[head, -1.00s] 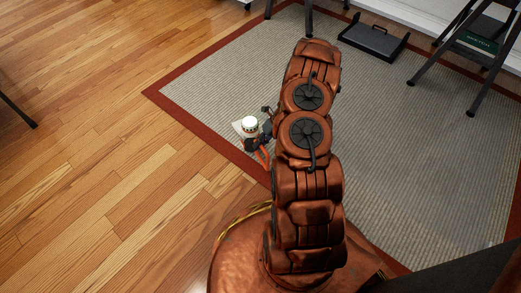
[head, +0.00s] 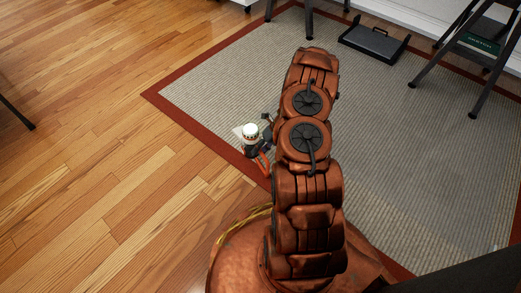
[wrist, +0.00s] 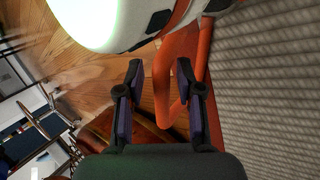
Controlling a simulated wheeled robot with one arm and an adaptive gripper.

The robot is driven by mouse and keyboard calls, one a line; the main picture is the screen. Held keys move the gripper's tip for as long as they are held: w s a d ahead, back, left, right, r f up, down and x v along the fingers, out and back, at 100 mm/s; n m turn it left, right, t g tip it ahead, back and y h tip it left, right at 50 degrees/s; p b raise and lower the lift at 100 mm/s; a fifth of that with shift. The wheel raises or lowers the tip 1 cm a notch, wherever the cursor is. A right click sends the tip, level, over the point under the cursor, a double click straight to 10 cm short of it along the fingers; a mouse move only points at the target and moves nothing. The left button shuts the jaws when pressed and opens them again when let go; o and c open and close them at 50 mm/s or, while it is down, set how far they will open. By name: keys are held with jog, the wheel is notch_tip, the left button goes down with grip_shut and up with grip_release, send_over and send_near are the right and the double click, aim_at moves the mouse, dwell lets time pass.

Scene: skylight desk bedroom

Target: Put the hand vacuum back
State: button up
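The hand vacuum (head: 250,132), with a white rounded end, dark lower part and orange handle, is just left of my arm in the head view, at the rug's left edge. In the wrist view its white body (wrist: 100,20) fills the top, close to the camera. Its orange handle (wrist: 162,85) runs between and beyond my fingers. My gripper (wrist: 158,72) is open, with a gap between each finger and the handle in the picture. Whether a finger touches it is unclear. My arm hides much of the gripper in the head view.
A grey rug (head: 210,85) with a red border lies on the wood floor (head: 90,130). A black tray (head: 374,40) lies at the back. A dark step stool (head: 478,45) stands at right.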

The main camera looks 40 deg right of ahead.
dwell(0.3)
jog(key=p+v, duration=0.5)
jog(key=v, duration=0.7)
jog(key=w+a+r+n+g, duration=0.2)
jog(key=w+a+r+n, duration=0.1)
jog(key=a+r+n, duration=0.75)
jog(key=s+a+r+n+g+h, duration=0.1)
jog(key=s+a+r+n, duration=0.25)
jog(key=a+r, duration=0.3)
jog(key=s+a+r+n+g, duration=0.1)
jog(key=s+a+r+n, duration=0.1)
jog(key=a+r+n, duration=0.5)
jog(key=s+a+r+n+g+h, duration=0.1)
jog(key=s+a+r+n, duration=0.25)
jog(key=s, duration=0.25)
jog(key=s+a+r+n+h, duration=0.2)
jog(key=s+r+n, duration=0.2)
jog(key=s+r, duration=0.1)
jog(key=s+r+n+h, duration=0.2)
jog(key=s+n, duration=0.7)
jog(key=s, duration=0.5)
jog(key=shift+s+r+n+h, duration=0.35)
jog(key=shift+r+h, duration=0.05)
jog(key=shift+r, duration=0.4)
